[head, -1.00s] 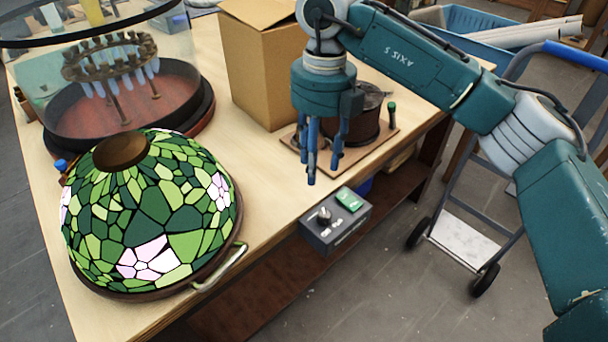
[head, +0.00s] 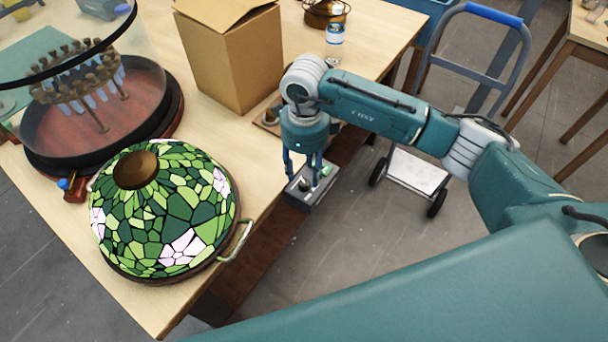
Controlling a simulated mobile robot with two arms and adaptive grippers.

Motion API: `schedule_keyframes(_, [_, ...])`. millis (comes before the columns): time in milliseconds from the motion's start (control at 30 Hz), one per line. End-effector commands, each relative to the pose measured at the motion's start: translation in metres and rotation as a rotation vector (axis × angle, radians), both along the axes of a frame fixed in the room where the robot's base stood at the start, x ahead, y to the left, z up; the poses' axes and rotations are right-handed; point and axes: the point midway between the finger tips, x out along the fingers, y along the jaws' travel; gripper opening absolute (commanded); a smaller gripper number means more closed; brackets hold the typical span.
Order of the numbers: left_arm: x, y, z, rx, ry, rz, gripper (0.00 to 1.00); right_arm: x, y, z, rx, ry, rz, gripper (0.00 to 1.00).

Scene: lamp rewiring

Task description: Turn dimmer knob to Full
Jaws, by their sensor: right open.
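The dimmer box (head: 312,199) is a small grey box at the table's front edge, with a green patch (head: 326,171) on its top. Its dark knob (head: 305,185) shows between the fingers of my right gripper. My right gripper (head: 303,181) points down over the box, open, with its fingers on either side of the knob. I cannot tell whether the fingers touch the knob. The knob's pointer and setting marks are too small to read. My left gripper is not in view.
A stained-glass lamp shade (head: 165,215) stands left of the box. A glass display dome (head: 100,95) and a cardboard box (head: 228,60) stand behind. A hand truck (head: 415,172) stands on the floor to the right. Bare tabletop lies between shade and cardboard box.

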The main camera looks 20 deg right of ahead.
Motion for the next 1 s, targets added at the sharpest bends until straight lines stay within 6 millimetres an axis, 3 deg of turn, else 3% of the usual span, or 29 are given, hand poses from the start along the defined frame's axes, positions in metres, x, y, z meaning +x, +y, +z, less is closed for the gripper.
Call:
schedule_keyframes(300, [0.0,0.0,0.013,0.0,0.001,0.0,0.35,0.0,0.001,-0.041,0.0,0.002,-0.002,0.42])
schedule_keyframes(633, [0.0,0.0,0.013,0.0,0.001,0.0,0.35,0.0,0.0,-0.046,0.001,-0.001,-0.001,0.42])
schedule_keyframes(667, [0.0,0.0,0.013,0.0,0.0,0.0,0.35,0.0,0.0,-0.046,0.0,0.0,-0.001,0.41])
schedule_keyframes(867, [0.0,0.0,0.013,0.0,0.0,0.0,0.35,0.0,0.0,-0.046,0.0,0.0,-0.002,0.01])
schedule_keyframes(1000, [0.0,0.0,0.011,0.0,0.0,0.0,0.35,0.0,0.0,-0.047,-0.001,-0.001,-0.011,0.0])
